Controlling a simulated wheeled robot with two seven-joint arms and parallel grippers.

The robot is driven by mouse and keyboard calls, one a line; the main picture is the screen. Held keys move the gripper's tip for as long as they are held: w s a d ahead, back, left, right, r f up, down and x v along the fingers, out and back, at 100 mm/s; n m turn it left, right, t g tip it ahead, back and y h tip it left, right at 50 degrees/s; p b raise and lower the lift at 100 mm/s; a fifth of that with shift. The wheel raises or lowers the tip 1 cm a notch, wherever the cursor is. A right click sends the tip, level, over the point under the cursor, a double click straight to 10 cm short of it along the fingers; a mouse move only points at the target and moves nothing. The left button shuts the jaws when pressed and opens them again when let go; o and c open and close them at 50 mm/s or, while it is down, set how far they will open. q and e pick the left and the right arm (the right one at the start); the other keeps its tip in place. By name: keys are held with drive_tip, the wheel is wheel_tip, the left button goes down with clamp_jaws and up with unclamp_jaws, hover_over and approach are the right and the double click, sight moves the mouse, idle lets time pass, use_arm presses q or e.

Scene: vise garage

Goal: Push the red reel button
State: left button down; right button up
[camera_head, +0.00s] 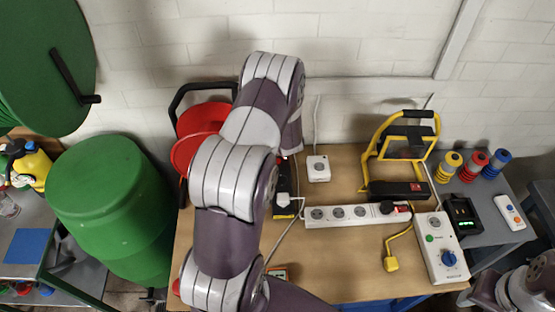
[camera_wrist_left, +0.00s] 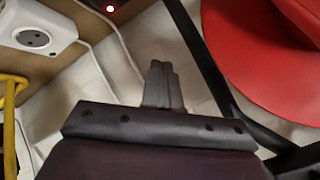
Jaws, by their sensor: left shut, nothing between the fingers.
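A red cable reel (camera_head: 194,135) with a black tube frame stands at the back left of the wooden bench, partly hidden by my left arm. In the left wrist view the red reel drum (camera_wrist_left: 265,45) fills the upper right, with a black frame bar beside it. A small glowing red dot (camera_wrist_left: 110,8) shows on a dark part at the top edge; I cannot tell whether it is the reel button. My left gripper (camera_wrist_left: 160,72) is shut and empty, left of the drum and the frame bar. In the head view my arm hides this gripper. My right gripper is not in view.
The bench (camera_head: 345,270) carries a white power strip (camera_head: 355,215), a white socket box (camera_head: 318,168), a yellow work light (camera_head: 405,150) and a white control box (camera_head: 440,248). A green barrel (camera_head: 108,205) stands left of it. A white brick wall closes the back.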

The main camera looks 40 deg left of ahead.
use_arm(q)
drive_tip(key=shift+w+f, duration=0.15)
wheel_tip(320, 180, down, 8)
drive_tip(key=b, duration=0.7)
drive_tip(key=shift+f+b, duration=0.3)
drive_tip(key=shift+b, duration=0.05)
idle(1.6)
drive_tip(key=shift+f, duration=0.4)
drive_tip(key=shift+d+f+b, duration=0.1)
drive_tip(key=shift+f+b, duration=0.3)
drive_tip(key=shift+f, duration=0.05)
idle(0.5)
drive_tip(key=shift+r+p, duration=0.85)
